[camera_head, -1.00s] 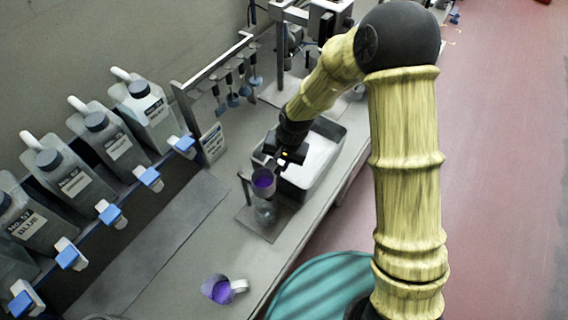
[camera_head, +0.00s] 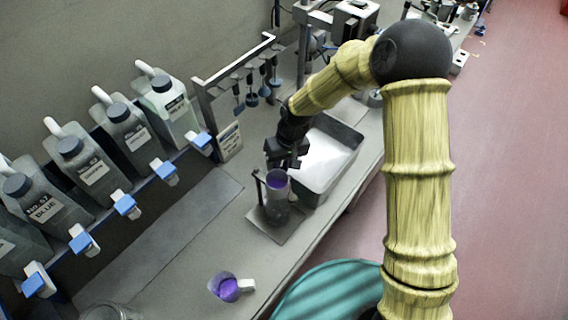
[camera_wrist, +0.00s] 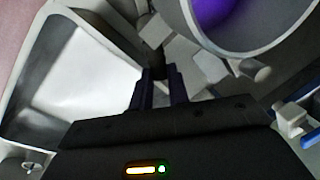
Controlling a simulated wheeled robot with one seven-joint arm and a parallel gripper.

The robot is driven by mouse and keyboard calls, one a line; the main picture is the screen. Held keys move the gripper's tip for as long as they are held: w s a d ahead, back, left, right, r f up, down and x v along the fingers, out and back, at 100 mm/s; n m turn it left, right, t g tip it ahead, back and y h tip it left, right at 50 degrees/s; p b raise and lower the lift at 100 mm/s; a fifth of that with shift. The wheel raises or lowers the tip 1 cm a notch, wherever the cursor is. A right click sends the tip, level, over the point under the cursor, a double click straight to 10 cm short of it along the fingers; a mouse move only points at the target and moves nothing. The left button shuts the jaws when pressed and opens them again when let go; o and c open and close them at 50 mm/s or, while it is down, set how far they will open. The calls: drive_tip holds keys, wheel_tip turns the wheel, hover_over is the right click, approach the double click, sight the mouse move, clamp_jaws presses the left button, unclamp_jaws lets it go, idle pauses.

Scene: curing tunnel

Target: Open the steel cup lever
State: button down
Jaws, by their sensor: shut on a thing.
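The steel cup (camera_head: 277,184) sits in its stand on a small base plate and has purple liquid inside. It also shows at the upper right of the wrist view (camera_wrist: 262,48). My gripper (camera_head: 285,163) is just behind the cup, beside the white-lined tray. In the wrist view my gripper's two dark fingers (camera_wrist: 158,88) are close together at a small grey part below the cup's rim, which looks like the lever (camera_wrist: 165,45). The fingers hide much of what they grip. Below the cup, a clear vessel (camera_head: 277,213) stands on the base plate.
A pitcher with purple liquid (camera_head: 227,288) stands near the bench's front edge. A grey tray (camera_head: 352,140) lies right of the cup. Several jugs with blue taps (camera_head: 165,108) line the left. A rack with hanging tools (camera_head: 235,75) stands behind. Bare bench lies left of the stand.

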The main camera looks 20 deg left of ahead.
idle(0.4)
drive_tip(key=c, duration=1.3)
unclamp_jaws()
drive_tip(key=shift+c, duration=0.2)
drive_tip(key=shift+r, duration=0.15)
wheel_tip(320, 180, up, 17)
drive_tip(key=w+d+b, duration=0.2)
drive_tip(key=b, duration=0.1)
drive_tip(key=shift+d, duration=0.3)
